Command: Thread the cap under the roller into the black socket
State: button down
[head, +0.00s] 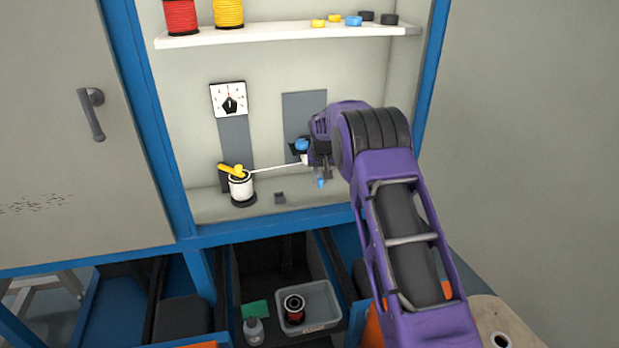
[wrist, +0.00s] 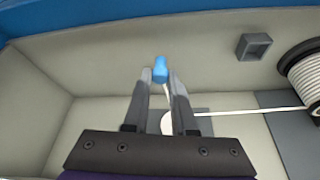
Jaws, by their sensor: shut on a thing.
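My gripper (wrist: 160,78) is shut on a small blue cap (wrist: 160,66) at its fingertips. In the head view the cap (head: 320,183) hangs below my gripper (head: 321,175), in front of the cabinet's back wall. A white cable (head: 278,167) runs from the white spool (head: 240,187) to a blue and white roller fitting (head: 302,145), partly hidden by my gripper. In the wrist view a white round part (wrist: 178,122) is partly behind the fingers, and cable leads from it toward the cap. The small dark square socket (head: 280,197) is left of the cap; it also shows in the wrist view (wrist: 253,47).
A yellow handle (head: 232,170) tops the spool. A dial (head: 229,99) is on the back wall. A shelf (head: 285,36) above bears spools and small caps. Below are a grey bin (head: 322,318) and a bottle (head: 253,331). The cabinet floor around the socket is clear.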

jog(key=shift+w+d+p, duration=0.1)
jog(key=shift+w+d, duration=0.1)
jog(key=shift+d, duration=0.85)
jog(key=shift+w+d+p, duration=0.15)
jog(key=shift+w+d, duration=0.1)
jog(key=shift+d, duration=0.75)
jog(key=shift+w+d+p, duration=0.1)
jog(key=shift+w+d, duration=0.1)
jog(key=shift+d, duration=0.85)
jog(key=shift+s+r, duration=0.2)
jog(key=shift+s, duration=0.05)
jog(key=s+r, duration=0.2)
jog(key=s, duration=1.1)
jog(key=s+r, duration=0.3)
jog(key=s, duration=1.1)
jog(key=shift+s+r, duration=0.2)
jog(key=shift+r, duration=0.1)
